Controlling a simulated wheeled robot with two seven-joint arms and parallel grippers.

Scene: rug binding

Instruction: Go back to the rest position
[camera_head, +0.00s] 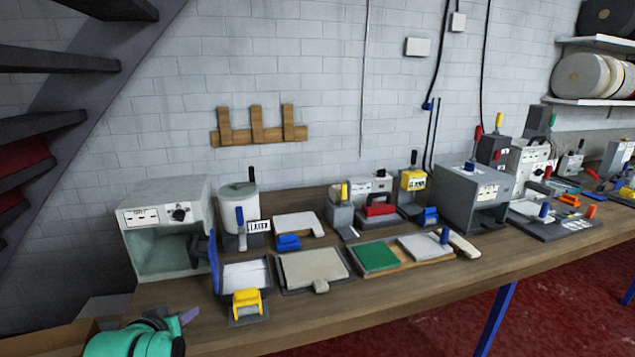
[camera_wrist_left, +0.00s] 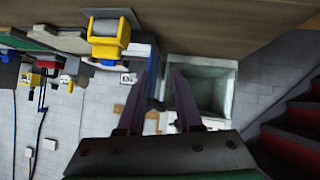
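My left gripper (camera_head: 188,317) is at the bottom left of the head view, by the bench's front left corner, with its green wrist below it. In the left wrist view its two dark fingers (camera_wrist_left: 164,78) stand apart with nothing between them, so it is open and empty. It touches nothing that I can see. My right gripper is in neither view.
The wooden bench (camera_head: 410,283) carries a grey box machine (camera_head: 165,205), a yellow-handled block (camera_head: 247,300), a green panel (camera_head: 376,256) and a large grey machine (camera_head: 470,198). Dark stairs (camera_head: 70,60) rise at the left. A brown box (camera_head: 50,338) is at the lower left.

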